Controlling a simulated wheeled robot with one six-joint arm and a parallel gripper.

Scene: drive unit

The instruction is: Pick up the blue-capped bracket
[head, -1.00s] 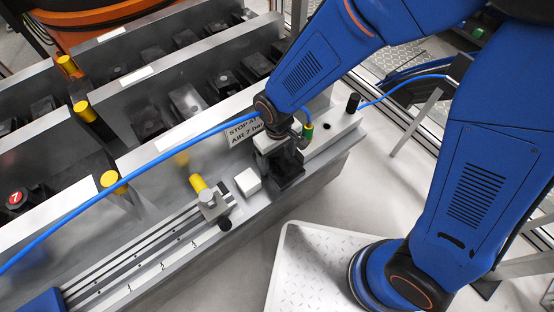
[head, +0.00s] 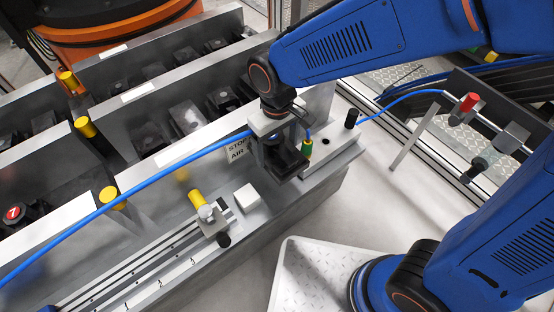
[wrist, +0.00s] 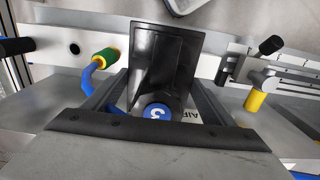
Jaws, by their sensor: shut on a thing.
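The blue-capped bracket is a black angled piece that shows in the wrist view (wrist: 165,60), with a round blue cap (wrist: 156,113) marked with what looks like a 3. My gripper (wrist: 157,85) has one finger on each side of it and is shut on it. In the head view the black bracket (head: 285,160) hangs below my gripper (head: 272,135), near the right end of the grey bench. Its blue cap is not visible there. It appears held a little above the bench ledge, though the gap below is hard to judge.
A green-and-yellow hose fitting (head: 307,148) stands close right of the bracket, with a black post (head: 351,118) beyond. A lettered sign (head: 237,150), a white block (head: 247,196) and a yellow-knobbed clamp (head: 205,207) are to the left. A blue hose (head: 150,167) crosses the bench.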

